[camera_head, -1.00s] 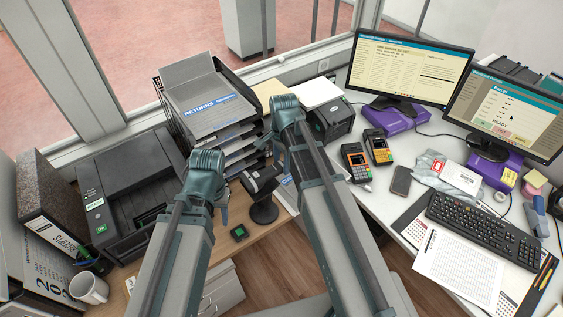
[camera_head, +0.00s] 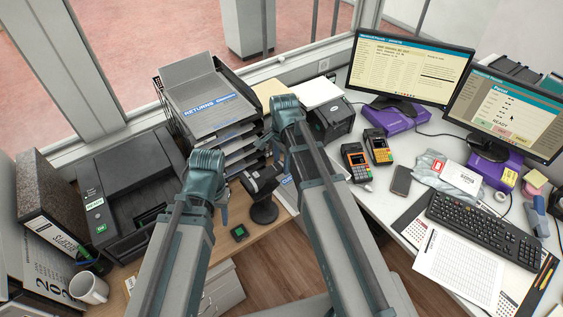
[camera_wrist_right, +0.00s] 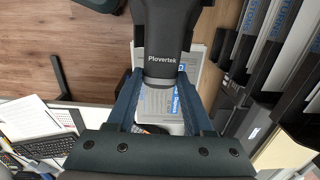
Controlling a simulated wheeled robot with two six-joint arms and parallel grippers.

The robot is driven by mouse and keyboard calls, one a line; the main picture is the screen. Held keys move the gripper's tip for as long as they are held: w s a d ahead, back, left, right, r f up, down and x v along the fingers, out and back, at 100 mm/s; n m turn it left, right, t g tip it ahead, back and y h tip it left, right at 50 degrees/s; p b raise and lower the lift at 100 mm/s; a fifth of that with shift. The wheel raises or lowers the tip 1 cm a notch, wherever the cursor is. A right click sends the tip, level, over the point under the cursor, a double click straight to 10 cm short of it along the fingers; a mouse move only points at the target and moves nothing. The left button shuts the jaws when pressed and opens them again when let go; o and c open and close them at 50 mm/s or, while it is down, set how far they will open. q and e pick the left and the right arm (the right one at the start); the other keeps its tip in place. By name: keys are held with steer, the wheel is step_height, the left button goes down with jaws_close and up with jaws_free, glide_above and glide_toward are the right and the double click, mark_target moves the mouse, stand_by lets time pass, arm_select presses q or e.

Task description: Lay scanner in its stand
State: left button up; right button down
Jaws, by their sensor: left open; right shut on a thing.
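The dark scanner (camera_wrist_right: 164,40), marked "Plovertek", fills the top middle of the right wrist view. My right gripper (camera_wrist_right: 160,102) is shut on its lower end, one finger on each side. In the head view the scanner (camera_head: 260,182) shows between my two arms, just above the dark round-based stand (camera_head: 264,213). I cannot tell whether the scanner touches the stand or rests in it. The right gripper (camera_head: 276,155) is beside the scanner at its upper right, its tips partly hidden. My left gripper (camera_head: 223,210) is open and empty, to the left of the stand.
A small black device with a green light (camera_head: 239,232) lies on the wooden desk near the stand. A letter tray stack (camera_head: 235,150) stands close behind. A printer (camera_head: 120,190) is at left. Two card terminals (camera_head: 356,160) and a keyboard (camera_head: 470,232) are on the white desk at right.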

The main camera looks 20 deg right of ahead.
steer(key=shift+f+b, duration=0.95)
steer(key=shift+f, duration=0.05)
steer(key=shift+c, duration=1)
jaws_free()
steer(key=shift+r, duration=0.15)
step_height(320, 180, up, 14)
steer(key=p, duration=1.4)
steer(key=shift+d+f, duration=0.2)
steer(key=shift+f, duration=0.1)
steer(key=s+a+f+n+h+b, duration=0.1)
steer(key=s+a+f+n+b, duration=0.9)
steer(key=s+n, duration=0.4)
steer(key=a+n, duration=0.1)
steer(key=n, duration=0.2)
steer(key=shift+s+f+n+h+b, duration=0.2)
steer(key=shift+n+h+b, duration=0.1)
steer(key=shift+n+b, duration=0.1)
